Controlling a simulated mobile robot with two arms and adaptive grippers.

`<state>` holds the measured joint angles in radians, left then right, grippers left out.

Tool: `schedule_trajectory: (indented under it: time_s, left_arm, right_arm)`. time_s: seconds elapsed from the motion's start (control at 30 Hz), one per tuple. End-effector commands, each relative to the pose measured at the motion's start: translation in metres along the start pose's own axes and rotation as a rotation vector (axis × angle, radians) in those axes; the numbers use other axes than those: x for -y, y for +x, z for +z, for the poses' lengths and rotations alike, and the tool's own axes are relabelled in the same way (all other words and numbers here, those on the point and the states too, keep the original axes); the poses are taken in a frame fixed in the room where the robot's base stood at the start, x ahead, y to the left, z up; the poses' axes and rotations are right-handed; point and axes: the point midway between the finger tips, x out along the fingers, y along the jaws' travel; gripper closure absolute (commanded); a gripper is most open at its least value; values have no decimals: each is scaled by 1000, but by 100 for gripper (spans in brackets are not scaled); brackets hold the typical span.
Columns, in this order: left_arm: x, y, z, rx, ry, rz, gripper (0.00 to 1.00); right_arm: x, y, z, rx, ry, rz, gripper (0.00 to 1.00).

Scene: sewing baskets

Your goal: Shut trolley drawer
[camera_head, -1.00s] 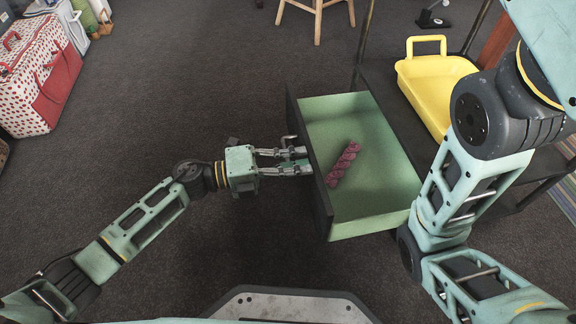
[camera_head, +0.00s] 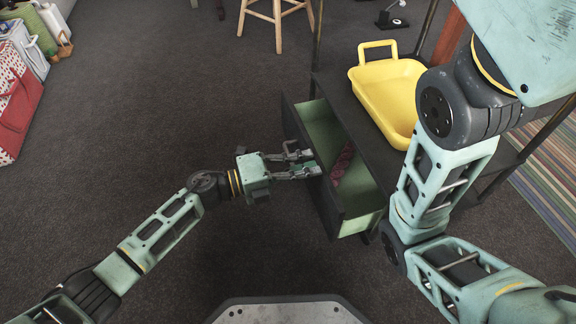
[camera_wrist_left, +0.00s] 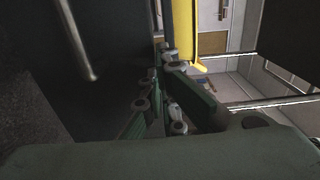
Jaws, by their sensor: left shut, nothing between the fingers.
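The trolley drawer (camera_head: 361,225) is partly open, with its green inside showing and a dark front panel on its left. A twisted dark pink skein (camera_head: 341,163) lies inside it, partly hidden under the trolley top (camera_head: 349,112). My left gripper (camera_head: 314,169) is shut and empty, its fingertips at the outer face of the drawer front, close beside the handle (camera_head: 289,147). The left wrist view shows the closed fingers (camera_wrist_left: 163,88) against the dark front, with a handle bar (camera_wrist_left: 77,42) at upper left. My right gripper is out of view; only my right arm shows.
A yellow tray (camera_head: 386,95) with a handle sits on the trolley top. A wooden stool (camera_head: 277,18) stands at the back. A red and white bag (camera_head: 18,95) is at the far left. The dark carpet left of the drawer is clear.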

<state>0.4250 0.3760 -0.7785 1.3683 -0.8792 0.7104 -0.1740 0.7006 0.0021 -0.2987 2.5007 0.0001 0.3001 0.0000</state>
Motion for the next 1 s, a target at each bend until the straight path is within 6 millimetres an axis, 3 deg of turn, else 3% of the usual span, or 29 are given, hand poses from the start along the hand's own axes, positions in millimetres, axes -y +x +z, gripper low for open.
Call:
schedule_trajectory:
  time_s: [0.2,0.4,1.0]
  left_arm:
    - [2,41,0,-2,0,-4,100]
    - [1,60,0,0,0,-2,100]
    - [0,65,1,1,0,-1,100]
  right_arm:
    - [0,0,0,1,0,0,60]
    - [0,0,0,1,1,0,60]
    - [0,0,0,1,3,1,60]
